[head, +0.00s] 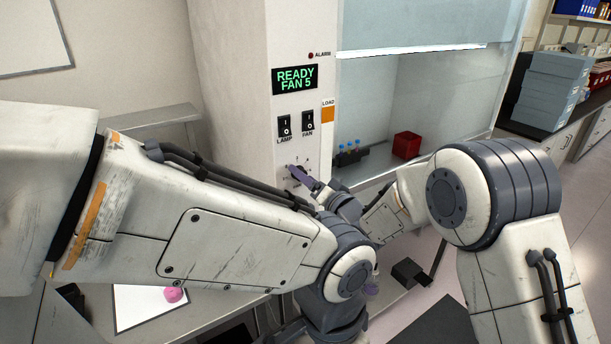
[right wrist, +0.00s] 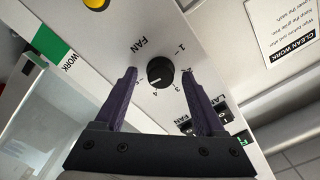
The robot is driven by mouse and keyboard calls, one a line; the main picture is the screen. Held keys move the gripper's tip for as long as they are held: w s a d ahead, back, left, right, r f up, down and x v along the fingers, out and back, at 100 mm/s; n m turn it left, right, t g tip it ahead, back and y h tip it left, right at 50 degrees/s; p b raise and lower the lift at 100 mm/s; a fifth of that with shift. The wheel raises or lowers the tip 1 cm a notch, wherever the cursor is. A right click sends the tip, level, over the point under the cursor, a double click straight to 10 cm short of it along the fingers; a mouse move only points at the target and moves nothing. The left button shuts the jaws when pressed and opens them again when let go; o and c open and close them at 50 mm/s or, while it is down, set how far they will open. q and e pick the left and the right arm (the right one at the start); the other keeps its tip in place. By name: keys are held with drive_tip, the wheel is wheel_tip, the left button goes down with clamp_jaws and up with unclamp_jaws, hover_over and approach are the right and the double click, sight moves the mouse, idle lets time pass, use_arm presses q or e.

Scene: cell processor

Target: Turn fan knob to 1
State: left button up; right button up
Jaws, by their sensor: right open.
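The black fan knob (right wrist: 160,73) is on a pale panel in the right wrist view, with its white mark towards the 5 on the dial. The 1 is on the dial's upper right side. My right gripper (head: 302,174) is at the panel, its purple fingers open on either side of the knob with gaps. In the head view the fingers largely cover the knob. The display (head: 295,79) reads "READY FAN 5". My left arm crosses the lower left of the head view; its gripper is mostly hidden, so its jaws cannot be judged.
Lamp (head: 284,126) and fan (head: 308,123) switches sit above the knob. To the right, the cabinet holds a red box (head: 406,145) and small blue-capped items (head: 350,153). A pink object (head: 173,295) lies on a white sheet (head: 137,305) at lower left.

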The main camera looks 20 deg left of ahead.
clamp_jaws()
drive_tip(key=m+b, duration=3.2)
drive_tip(key=shift+f+b, duration=0.2)
drive_tip(key=shift+b, duration=0.2)
idle(0.7)
idle(0.5)
